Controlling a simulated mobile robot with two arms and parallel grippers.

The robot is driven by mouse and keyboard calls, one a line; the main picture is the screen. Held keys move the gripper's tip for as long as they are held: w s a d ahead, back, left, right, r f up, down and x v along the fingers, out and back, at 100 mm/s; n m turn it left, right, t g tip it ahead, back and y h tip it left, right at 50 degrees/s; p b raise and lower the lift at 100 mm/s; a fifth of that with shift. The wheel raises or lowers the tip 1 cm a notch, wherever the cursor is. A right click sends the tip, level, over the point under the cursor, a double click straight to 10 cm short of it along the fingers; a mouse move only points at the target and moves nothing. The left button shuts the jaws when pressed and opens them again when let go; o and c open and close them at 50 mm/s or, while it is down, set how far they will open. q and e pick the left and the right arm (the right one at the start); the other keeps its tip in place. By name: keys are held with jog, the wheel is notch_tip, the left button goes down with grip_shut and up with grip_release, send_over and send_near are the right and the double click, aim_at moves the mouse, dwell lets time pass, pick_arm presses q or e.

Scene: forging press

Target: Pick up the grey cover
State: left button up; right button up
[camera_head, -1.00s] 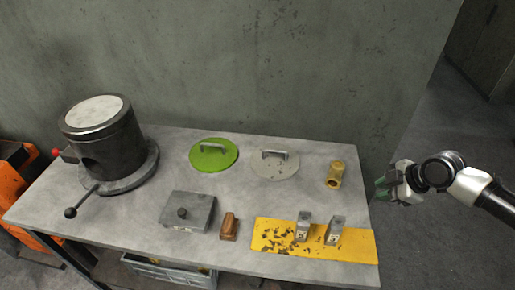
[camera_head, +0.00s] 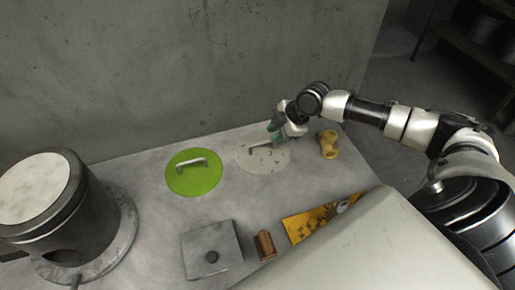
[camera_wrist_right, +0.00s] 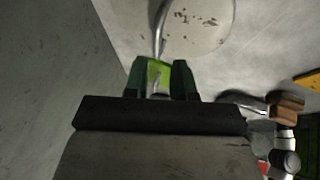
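The grey cover (camera_head: 264,164) is a flat, speckled round disc with a metal bar handle (camera_head: 258,146). It lies on the table to the right of the green cover (camera_head: 193,180). My right gripper (camera_head: 273,132) is at the right end of the grey cover's handle. In the right wrist view, its green fingers (camera_wrist_right: 160,72) are apart, with the grey cover (camera_wrist_right: 205,25) ahead of them. The near end of the handle (camera_wrist_right: 157,35) reaches the gap between the fingertips; contact cannot be told. My left gripper is not in view.
A brass-coloured part (camera_head: 329,146) stands just right of the grey cover. A dark cylinder (camera_head: 55,210) stands at the left. A grey block with a knob (camera_head: 210,248), a brown piece (camera_head: 264,245) and a yellow plate (camera_head: 305,224) lie in front. A wall rises behind the table.

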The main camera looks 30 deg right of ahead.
aim_at(263, 142)
jog(key=shift+w+a+f, duration=0.25)
jog(key=shift+f, duration=0.25)
jog(key=shift+w+a+f, duration=0.1)
jog(key=shift+w+f, duration=0.05)
jog(key=shift+f, duration=0.1)
jog(key=shift+w+a+f, duration=0.15)
jog(key=shift+f, duration=0.05)
jog(key=p+x, duration=0.2)
jog(key=x, duration=0.2)
jog(key=shift+w+f, duration=0.1)
jog(key=shift+w, duration=0.1)
jog(key=shift+f, duration=0.3)
jog(key=shift+c, duration=0.3)
grip_shut()
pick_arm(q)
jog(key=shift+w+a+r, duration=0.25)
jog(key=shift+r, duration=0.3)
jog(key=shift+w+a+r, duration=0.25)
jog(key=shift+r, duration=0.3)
pick_arm(e)
jog(key=shift+w+r, duration=0.1)
